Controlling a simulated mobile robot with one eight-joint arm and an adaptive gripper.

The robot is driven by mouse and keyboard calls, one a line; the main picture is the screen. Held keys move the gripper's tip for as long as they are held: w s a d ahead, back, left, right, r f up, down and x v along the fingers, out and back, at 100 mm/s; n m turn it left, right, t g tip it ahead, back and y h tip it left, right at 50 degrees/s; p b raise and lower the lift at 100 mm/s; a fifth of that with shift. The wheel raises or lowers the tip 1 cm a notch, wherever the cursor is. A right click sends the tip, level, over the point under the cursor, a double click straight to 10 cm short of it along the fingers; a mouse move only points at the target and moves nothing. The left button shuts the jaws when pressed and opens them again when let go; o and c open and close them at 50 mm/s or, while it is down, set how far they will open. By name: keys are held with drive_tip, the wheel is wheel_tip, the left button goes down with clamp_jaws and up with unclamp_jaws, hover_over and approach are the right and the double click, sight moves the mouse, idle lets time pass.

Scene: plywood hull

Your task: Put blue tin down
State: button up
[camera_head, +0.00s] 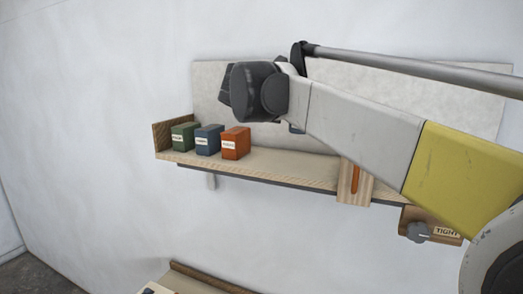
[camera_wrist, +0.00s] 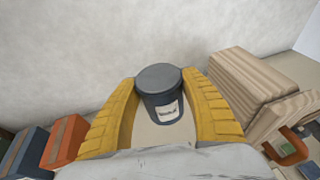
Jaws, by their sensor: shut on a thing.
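The blue tin (camera_wrist: 163,106) is a dark blue round can with a grey lid and a pale label. It shows upright between the two yellow fingers of my gripper (camera_wrist: 160,82), which is shut on it. Pale shelf surface shows below and in front of the tin. I cannot tell whether its base touches the shelf. In the head view my arm hides the gripper and most or all of the tin. The wooden shelf (camera_head: 285,167) runs along the wall there, with my wrist over its middle.
Green (camera_head: 183,136), blue (camera_head: 208,139) and orange (camera_head: 235,143) boxes stand at the shelf's left end, left of my gripper. A ridged wooden block (camera_wrist: 262,88) stands close on the right in the wrist view. A pale panel (camera_head: 215,85) backs the shelf.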

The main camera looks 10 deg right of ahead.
drive_tip(key=w+a+f+p, duration=0.1)
drive_tip(key=w+a+f, duration=0.1)
drive_tip(key=w+a+f+p, duration=0.1)
drive_tip(key=w+a+f, duration=0.1)
drive_tip(key=w+a, duration=0.1)
drive_tip(key=w+a+f+p, duration=0.1)
drive_tip(key=w+a+f, duration=0.1)
drive_tip(key=w+a, duration=0.1)
drive_tip(key=shift+w+f, duration=0.1)
drive_tip(key=f, duration=0.2)
drive_tip(key=f+p, duration=0.1)
drive_tip(key=f, duration=0.1)
drive_tip(key=shift+w+d, duration=0.1)
drive_tip(key=shift+w, duration=0.1)
drive_tip(key=shift+s+f, duration=0.1)
drive_tip(key=shift+f, duration=0.15)
drive_tip(key=o, duration=1.3)
drive_tip(key=shift+o, duration=0.2)
